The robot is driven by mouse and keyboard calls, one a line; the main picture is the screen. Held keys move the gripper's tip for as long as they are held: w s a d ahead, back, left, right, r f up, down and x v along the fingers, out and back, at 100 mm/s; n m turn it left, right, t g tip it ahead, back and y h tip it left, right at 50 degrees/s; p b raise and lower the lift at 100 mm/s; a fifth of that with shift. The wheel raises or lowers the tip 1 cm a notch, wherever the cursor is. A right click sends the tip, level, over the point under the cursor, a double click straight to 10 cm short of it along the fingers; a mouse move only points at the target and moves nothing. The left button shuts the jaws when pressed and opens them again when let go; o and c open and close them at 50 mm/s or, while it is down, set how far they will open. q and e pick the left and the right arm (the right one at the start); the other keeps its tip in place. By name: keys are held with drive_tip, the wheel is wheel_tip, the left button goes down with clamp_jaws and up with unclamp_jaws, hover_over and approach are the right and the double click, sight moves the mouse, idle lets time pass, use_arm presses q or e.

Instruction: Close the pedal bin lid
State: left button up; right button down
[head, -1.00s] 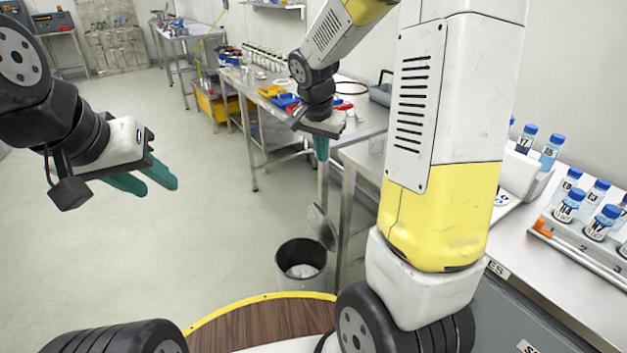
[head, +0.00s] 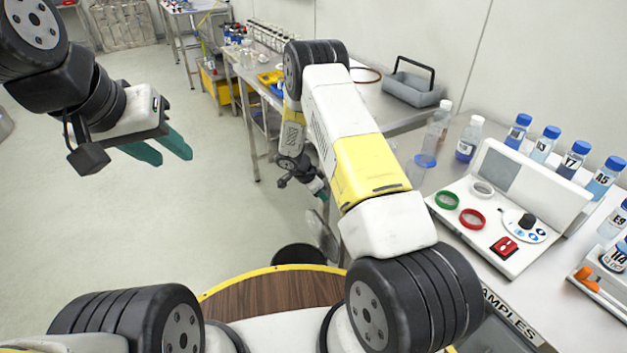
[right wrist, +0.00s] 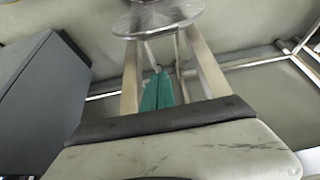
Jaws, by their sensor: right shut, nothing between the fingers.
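The pedal bin (head: 298,254) stands on the floor beside the bench, its dark rim partly hidden by my base. Its round metal lid (head: 323,236) stands raised on the bin's right side, so it is open. My right gripper (head: 321,190) is above the lid, pointing down, and partly hidden by my arm. In the right wrist view its teal fingers (right wrist: 157,90) are together and empty, and a round metal disc, apparently the lid (right wrist: 157,18), shows just beyond the tips. I cannot tell whether they touch. My left gripper (head: 174,154) is open and empty over the floor.
A metal bench (head: 400,118) runs close along the right of the bin, its legs near the lid. A sample counter (head: 462,240) with a white instrument and several blue-capped bottles is at right. The floor (head: 220,215) left of the bin is clear.

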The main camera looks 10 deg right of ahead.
drive_tip(key=f, duration=0.5)
drive_tip(key=d+f, duration=0.1)
drive_tip(key=f, duration=0.2)
drive_tip(key=shift+w+d, duration=0.1)
drive_tip(key=shift+w, duration=0.1)
drive_tip(key=shift+s+a+f, duration=0.1)
drive_tip(key=shift+s+a, duration=0.15)
drive_tip(key=shift+a, duration=0.3)
drive_tip(key=shift+a, duration=0.1)
